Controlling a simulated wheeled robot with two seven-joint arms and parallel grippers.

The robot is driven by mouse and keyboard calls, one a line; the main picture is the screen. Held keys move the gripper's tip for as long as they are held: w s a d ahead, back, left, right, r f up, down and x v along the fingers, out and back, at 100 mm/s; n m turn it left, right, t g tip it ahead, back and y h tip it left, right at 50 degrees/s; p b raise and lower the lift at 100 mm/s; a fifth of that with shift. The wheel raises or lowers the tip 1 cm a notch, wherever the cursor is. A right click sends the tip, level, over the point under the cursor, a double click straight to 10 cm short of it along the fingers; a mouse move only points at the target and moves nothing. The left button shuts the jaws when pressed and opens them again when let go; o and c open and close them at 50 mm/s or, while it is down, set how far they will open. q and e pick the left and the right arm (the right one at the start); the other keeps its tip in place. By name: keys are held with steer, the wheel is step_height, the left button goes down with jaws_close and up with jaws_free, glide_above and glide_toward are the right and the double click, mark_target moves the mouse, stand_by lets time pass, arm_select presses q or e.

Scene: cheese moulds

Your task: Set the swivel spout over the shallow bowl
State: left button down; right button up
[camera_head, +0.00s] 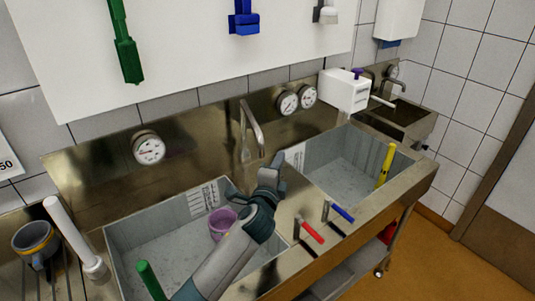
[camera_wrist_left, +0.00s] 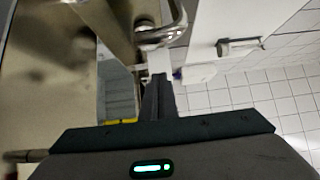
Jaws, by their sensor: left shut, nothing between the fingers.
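The swivel spout (camera_head: 256,128) is a bent metal tube in front of the steel back panel. Its free end hangs near the divider between the two basins. A purple bowl (camera_head: 222,224) sits in the left basin, partly hidden by my left arm. My left gripper (camera_head: 276,172) is shut and empty, over the divider just below and right of the spout's end; I cannot tell whether they touch. In the left wrist view, curved bright metal (camera_wrist_left: 172,30), apparently the spout, shows beyond my shut fingers (camera_wrist_left: 158,92). My right gripper is not in view.
Red (camera_head: 312,230) and blue (camera_head: 342,212) levers stand at the front of the divider. A yellow-handled tool (camera_head: 386,165) leans in the right basin (camera_head: 340,172). A green-handled tool (camera_head: 150,280) and a white tube (camera_head: 70,232) stand at the left.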

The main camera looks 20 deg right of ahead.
arm_select(q)
steer(key=w+a+p, duration=0.2)
steer(key=w+p, duration=0.1)
steer(key=shift+a, duration=0.3)
stand_by(0.3)
steer(key=shift+w+a, duration=0.1)
